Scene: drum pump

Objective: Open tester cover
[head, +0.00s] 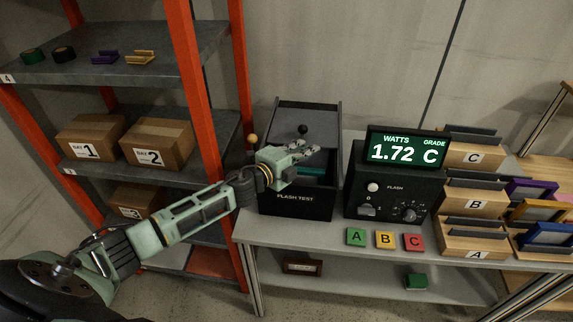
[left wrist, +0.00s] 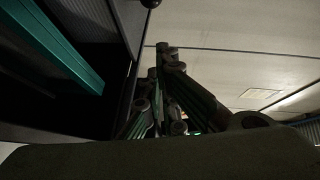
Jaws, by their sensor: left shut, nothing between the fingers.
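The black flash tester box (head: 295,205), marked FLASH TEST, stands on the grey bench. Its dark cover (head: 302,112) is raised at the back of the box, with a round black knob (head: 303,130) in front of it. The box's front part is open, and a teal piece (head: 315,172) shows inside; in the left wrist view the teal piece (left wrist: 60,45) is at the left. The knob (left wrist: 151,3) is at the top edge there. My left gripper (head: 312,149) is shut and empty over the open box, just below the knob. My right gripper is not in view.
The display unit (head: 390,190) reads 1.72 C, right of the tester. Green, yellow and red tiles A, B, C (head: 385,239) lie in front. Grade bins (head: 475,204) stand at right. An orange-posted shelf (head: 185,60) with boxes is close at left, beside my left arm.

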